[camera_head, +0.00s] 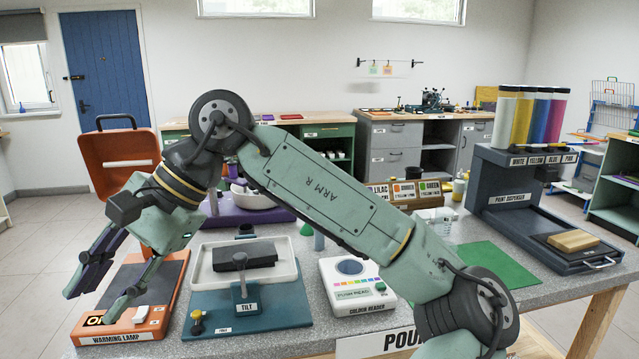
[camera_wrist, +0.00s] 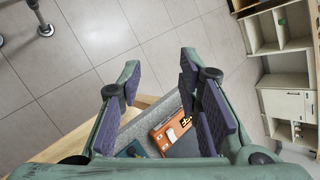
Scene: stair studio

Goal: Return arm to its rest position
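My arm (camera_head: 325,195) reaches across the head view from the lower right, bends at a raised elbow and slopes down to the left. My gripper (camera_head: 92,304) hangs at the left, angled down, in front of the orange warming lamp (camera_head: 155,325) in the picture. In the wrist view my gripper (camera_wrist: 159,66) has its two dark-padded fingers well apart with nothing held between them. The lamp's orange base also shows in the wrist view (camera_wrist: 163,139), below and beyond the fingers. Its raised orange hood (camera_head: 115,155) stands behind my wrist in the head view.
A tilt tray (camera_head: 205,307), a colour reader (camera_head: 365,303) and a paint dispenser (camera_head: 500,235) stand on the grey table. A green mat (camera_head: 485,262) lies between reader and dispenser. The wrist view shows open tiled floor (camera_wrist: 95,35) and a shelf unit (camera_wrist: 285,100).

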